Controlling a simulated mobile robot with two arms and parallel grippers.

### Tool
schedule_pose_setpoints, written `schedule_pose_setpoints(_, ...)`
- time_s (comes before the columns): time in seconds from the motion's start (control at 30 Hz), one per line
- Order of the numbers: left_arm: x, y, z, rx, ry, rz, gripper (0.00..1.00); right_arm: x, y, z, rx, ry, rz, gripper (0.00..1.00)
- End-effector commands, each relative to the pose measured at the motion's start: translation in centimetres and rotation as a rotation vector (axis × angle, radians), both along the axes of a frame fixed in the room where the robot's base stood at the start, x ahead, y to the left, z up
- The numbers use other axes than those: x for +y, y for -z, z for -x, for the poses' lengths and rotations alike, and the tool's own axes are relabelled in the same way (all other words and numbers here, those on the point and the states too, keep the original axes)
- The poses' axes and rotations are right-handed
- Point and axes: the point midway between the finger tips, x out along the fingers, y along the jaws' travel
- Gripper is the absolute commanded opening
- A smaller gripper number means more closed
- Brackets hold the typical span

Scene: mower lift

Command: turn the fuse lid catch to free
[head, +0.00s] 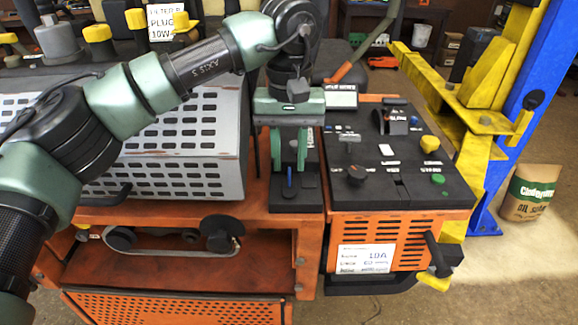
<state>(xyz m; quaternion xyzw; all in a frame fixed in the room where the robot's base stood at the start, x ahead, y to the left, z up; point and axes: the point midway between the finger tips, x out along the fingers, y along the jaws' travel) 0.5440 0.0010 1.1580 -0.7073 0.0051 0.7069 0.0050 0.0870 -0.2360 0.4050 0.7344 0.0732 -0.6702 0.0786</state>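My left gripper (289,165) points down over a narrow black box (296,208) left of the black control panel. Its two green fingers stand apart, and I see nothing clamped between them. A small upright blue piece (289,180) shows just below and between the fingertips; it may be the fuse lid catch, but I cannot tell for sure. Whether the fingers touch it is unclear. The gripper body hides the rear of the box. My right gripper is not in view.
The black control panel (400,190) carries a dark knob (356,175), a yellow knob (430,144) and a green button (438,179). A grey slotted cover (190,150) stands left. A blue lift post (525,90) and an oil-absorbent bag (530,190) are at right.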

Motion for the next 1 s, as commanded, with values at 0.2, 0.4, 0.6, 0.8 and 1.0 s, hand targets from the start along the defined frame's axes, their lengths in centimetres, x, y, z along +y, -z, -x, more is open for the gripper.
schedule_pose_setpoints(0.2, 0.0, -3.7, -0.1, -0.003, -0.001, 0.001, 0.28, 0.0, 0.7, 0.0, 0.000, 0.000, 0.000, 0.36)
schedule_pose_setpoints(0.4, 0.0, -5.3, -0.1, -0.001, 0.000, 0.001, 0.28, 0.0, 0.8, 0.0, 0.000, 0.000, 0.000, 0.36)
schedule_pose_setpoints(0.6, 0.0, -5.4, -0.1, 0.000, 0.000, 0.001, 0.28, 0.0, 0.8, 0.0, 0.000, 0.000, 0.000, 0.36)
schedule_pose_setpoints(0.8, 0.0, -6.3, -0.1, -0.001, 0.000, 0.001, 0.28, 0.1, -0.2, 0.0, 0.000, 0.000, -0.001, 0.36)
schedule_pose_setpoints(1.0, 0.0, -10.0, -0.1, -0.001, 0.000, 0.001, 0.28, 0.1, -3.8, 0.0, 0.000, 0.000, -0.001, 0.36)
